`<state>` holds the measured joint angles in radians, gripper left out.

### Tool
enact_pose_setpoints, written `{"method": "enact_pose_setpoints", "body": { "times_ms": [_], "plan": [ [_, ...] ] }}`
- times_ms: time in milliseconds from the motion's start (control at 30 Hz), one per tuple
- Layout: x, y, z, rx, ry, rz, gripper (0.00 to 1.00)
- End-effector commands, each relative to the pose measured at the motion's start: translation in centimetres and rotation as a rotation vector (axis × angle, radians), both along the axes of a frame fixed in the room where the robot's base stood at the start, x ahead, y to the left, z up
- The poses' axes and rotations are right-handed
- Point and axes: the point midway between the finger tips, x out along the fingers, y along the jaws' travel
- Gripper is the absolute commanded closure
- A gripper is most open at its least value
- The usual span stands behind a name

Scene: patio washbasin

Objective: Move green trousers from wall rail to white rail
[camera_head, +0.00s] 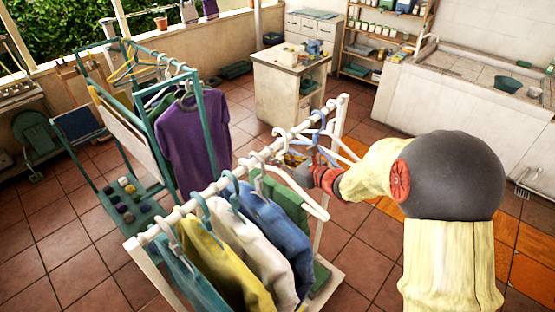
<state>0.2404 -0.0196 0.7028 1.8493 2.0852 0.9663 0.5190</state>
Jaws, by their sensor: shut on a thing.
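A white rail (205,193) runs diagonally across the middle on a white frame. A green folded garment (284,194), which looks like the green trousers, hangs at the rail beyond the blue garment, partly hidden. A white hanger (307,197) shows just above and in front of it. My gripper (303,172) is at the right side of the rail, close to the hangers. It is shut on what looks like a hanger; the fingers are small and the exact grip is unclear. I cannot make out a wall rail.
Blue (275,232), white (245,250) and yellow (215,258) garments crowd the rail's near part. Empty hangers (320,140) hang at its far end. A teal rack (205,130) with a purple shirt (193,140) stands left. A cabinet (287,92) and basin (462,80) stand behind.

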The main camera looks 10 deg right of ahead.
Motion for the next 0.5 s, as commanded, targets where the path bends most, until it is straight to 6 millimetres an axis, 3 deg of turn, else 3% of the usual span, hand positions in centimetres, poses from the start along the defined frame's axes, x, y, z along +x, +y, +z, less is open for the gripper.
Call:
{"method": "enact_pose_setpoints", "body": {
  "times_ms": [500],
  "plan": [
    [0.0, 0.0, -1.9, 0.001, -0.003, 0.0, 1.0]
  ]
}}
